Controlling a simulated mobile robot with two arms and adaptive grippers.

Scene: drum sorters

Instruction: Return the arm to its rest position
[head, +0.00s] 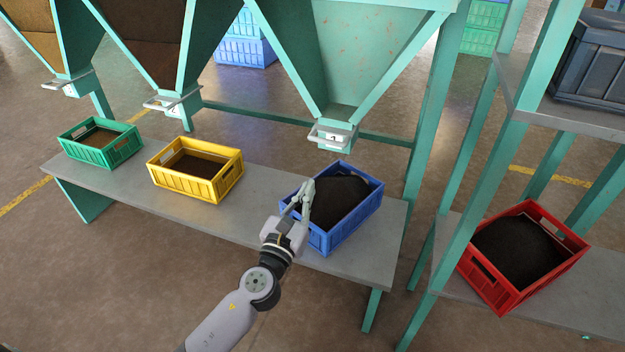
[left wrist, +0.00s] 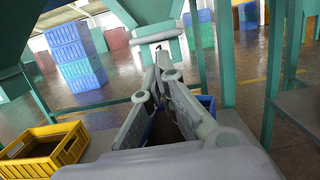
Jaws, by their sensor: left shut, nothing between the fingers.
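My left arm reaches in from the bottom of the head view. Its gripper (head: 306,184) is shut and empty, over the left side of the blue crate (head: 345,236). In the left wrist view the gripper fingers (left wrist: 158,62) come together at their tips, with part of the blue crate (left wrist: 207,101) showing behind them. The blue crate holds dark material and stands on the grey bench under a hopper outlet. I cannot tell whether the fingers touch the crate. My right gripper is not in view.
A yellow crate (head: 215,188) and a green crate (head: 121,153) stand farther left on the grey bench (head: 245,210). A red crate (head: 492,289) sits on a shelf at right. Hopper outlets (head: 333,134) hang above the bench, and green posts (head: 432,130) rise at its right end.

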